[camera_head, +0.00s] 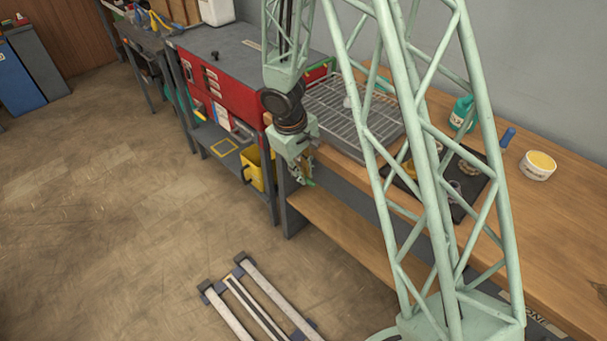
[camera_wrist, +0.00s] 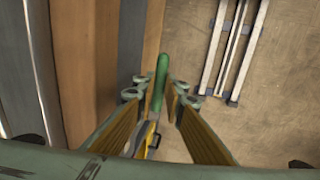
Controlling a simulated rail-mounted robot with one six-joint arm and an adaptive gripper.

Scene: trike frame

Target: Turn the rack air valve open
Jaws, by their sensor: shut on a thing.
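My gripper (camera_wrist: 158,96) points down at the front edge of the wooden bench. In the head view my gripper (camera_head: 302,172) is small, beside the bench front. A green lever (camera_wrist: 161,78), seemingly the rack air valve's handle, lies between the fingers in the wrist view. The gripper is shut on it, with finger pads on both sides. A yellow and grey part (camera_wrist: 150,138) shows below the lever between the fingers. A bit of green (camera_head: 310,183) shows at the fingertips in the head view. The valve body is mostly hidden, and I cannot tell how far the lever is turned.
The wooden bench (camera_head: 560,230) carries a wire rack (camera_head: 352,112), a dark tray (camera_head: 468,205), a green bottle (camera_head: 462,112) and a white tub (camera_head: 538,166). White rails (camera_head: 270,292) lie on the open floor.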

